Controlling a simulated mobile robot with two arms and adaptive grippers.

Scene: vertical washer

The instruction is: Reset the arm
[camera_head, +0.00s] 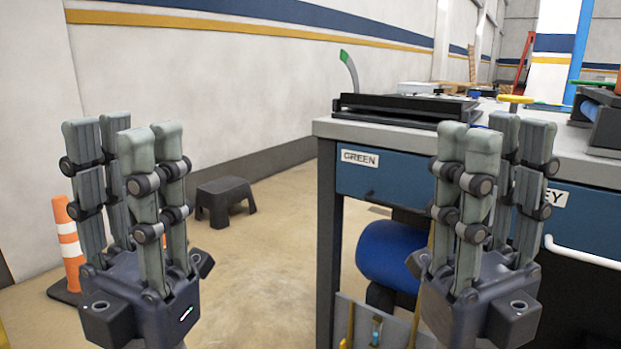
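My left gripper (130,135) is in the left half of the view, its grey jointed fingers pointing up. The fingers stand apart with a gap between the two sides, and nothing is between them. My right gripper (495,135) is in the right half, in front of the workbench, also with its fingers up. Its fingers stand apart and hold nothing. It hides part of the bench front. My forearms are below the frame.
A workbench (570,158) with blue drawers, one labelled GREEN (360,158), fills the right. A black tray-like device (400,105) lies on it. A blue cylinder (390,255) sits underneath. A dark step stool (226,197) and an orange cone (68,240) stand on the floor.

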